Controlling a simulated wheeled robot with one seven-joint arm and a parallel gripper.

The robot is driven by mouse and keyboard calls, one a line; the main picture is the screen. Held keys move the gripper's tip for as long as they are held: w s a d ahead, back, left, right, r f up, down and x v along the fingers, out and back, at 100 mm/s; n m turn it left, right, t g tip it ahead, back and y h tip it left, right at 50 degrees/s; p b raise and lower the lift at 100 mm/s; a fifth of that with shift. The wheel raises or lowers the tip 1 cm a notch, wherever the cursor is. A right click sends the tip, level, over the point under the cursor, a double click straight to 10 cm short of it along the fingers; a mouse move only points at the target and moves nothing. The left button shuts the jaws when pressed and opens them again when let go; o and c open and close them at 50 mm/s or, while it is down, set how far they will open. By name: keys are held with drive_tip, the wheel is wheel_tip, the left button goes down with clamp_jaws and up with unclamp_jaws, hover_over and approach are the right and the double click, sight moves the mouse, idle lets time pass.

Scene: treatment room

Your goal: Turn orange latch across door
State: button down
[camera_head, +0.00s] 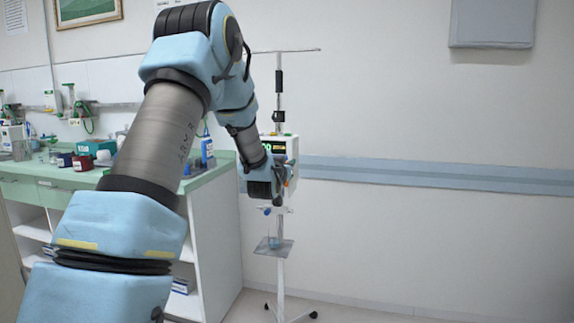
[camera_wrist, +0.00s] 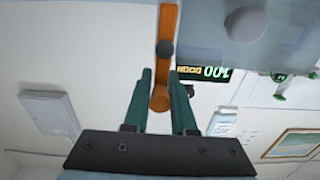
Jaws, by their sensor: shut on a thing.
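The orange latch (camera_wrist: 168,22) shows in the wrist view as a straight bar with a dark round pivot and a rounded end. My gripper (camera_wrist: 160,92) has its two teal fingers on either side of that rounded end and is shut on it. The door (camera_wrist: 205,25) is a pale grey-blue panel beside the latch, with a round grey knob (camera_wrist: 245,22). In the wrist view the latch runs along the panel's left edge. In the head view my gripper (camera_head: 284,182) is at the device (camera_head: 291,150) on the pole, and my arm hides much of that device.
The device's lit display (camera_wrist: 203,73) shows beside my fingers. A thin pole stand (camera_head: 280,240) with a small tray (camera_head: 273,247) and wheeled feet stands by the wall. A green-topped counter (camera_head: 60,178) with bottles and boxes is at left.

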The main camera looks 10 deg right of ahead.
drive_tip(key=s+d+f+m+b, duration=0.2)
drive_tip(key=d+f+m+b, duration=0.1)
drive_tip(key=m+b, duration=1.4)
drive_tip(key=shift+d+f+m+b, duration=0.3)
drive_tip(key=shift+d+f, duration=0.1)
drive_tip(key=shift+f, duration=0.35)
drive_tip(key=c, duration=0.8)
unclamp_jaws()
drive_tip(key=shift+o, duration=0.2)
drive_tip(key=v, duration=1.1)
